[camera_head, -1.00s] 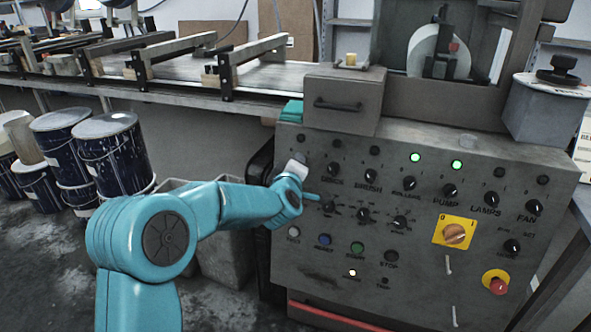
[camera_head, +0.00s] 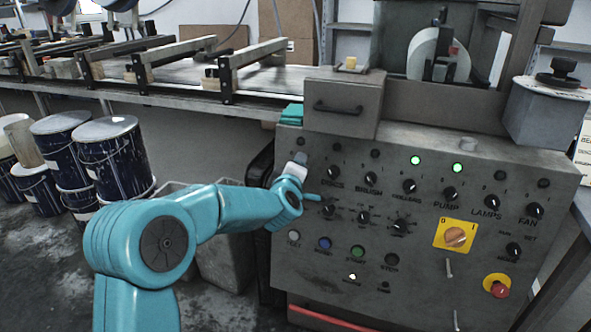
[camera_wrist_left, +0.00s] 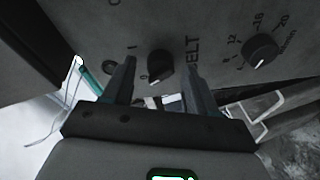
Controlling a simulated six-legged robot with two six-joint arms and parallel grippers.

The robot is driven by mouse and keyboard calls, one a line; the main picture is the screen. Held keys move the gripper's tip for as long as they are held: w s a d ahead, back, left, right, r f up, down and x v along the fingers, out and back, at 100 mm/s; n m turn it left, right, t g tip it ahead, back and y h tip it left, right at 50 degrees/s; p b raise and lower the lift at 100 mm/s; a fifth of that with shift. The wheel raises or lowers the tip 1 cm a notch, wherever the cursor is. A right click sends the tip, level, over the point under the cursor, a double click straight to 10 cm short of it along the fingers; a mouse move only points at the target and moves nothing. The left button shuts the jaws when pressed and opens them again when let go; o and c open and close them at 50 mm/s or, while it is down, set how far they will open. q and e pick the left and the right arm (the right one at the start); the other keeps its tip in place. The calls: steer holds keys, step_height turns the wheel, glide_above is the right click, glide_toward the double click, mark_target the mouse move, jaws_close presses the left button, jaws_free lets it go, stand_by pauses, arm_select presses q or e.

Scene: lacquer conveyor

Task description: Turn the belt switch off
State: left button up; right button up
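The belt switch (camera_wrist_left: 160,66) is a dark round knob on the grey panel, with a 0 and a 1 printed beside it. The word BELT beside it is partly covered by a finger. A pale mark shows on the knob's lower edge, near the 0 in the left wrist view. My left gripper (camera_wrist_left: 160,84) is open, one finger on each side of the knob; I cannot tell whether they touch it. In the head view my left gripper (camera_head: 297,166) is at the panel's upper left and hides the switch. My right gripper is not in view.
The control panel (camera_head: 420,275) carries several other knobs, including the brush knob (camera_head: 371,179), plus a yellow rotary switch (camera_head: 455,236) and a red stop button (camera_head: 499,290). Two green lamps (camera_head: 415,160) are lit. Dark paint cans (camera_head: 112,160) stand at left.

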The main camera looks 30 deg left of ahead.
arm_select(q)
steer(key=p+v, duration=0.1)
steer(key=v, duration=1.5)
steer(key=shift+p, duration=0.35)
steer(key=shift+s, duration=0.15)
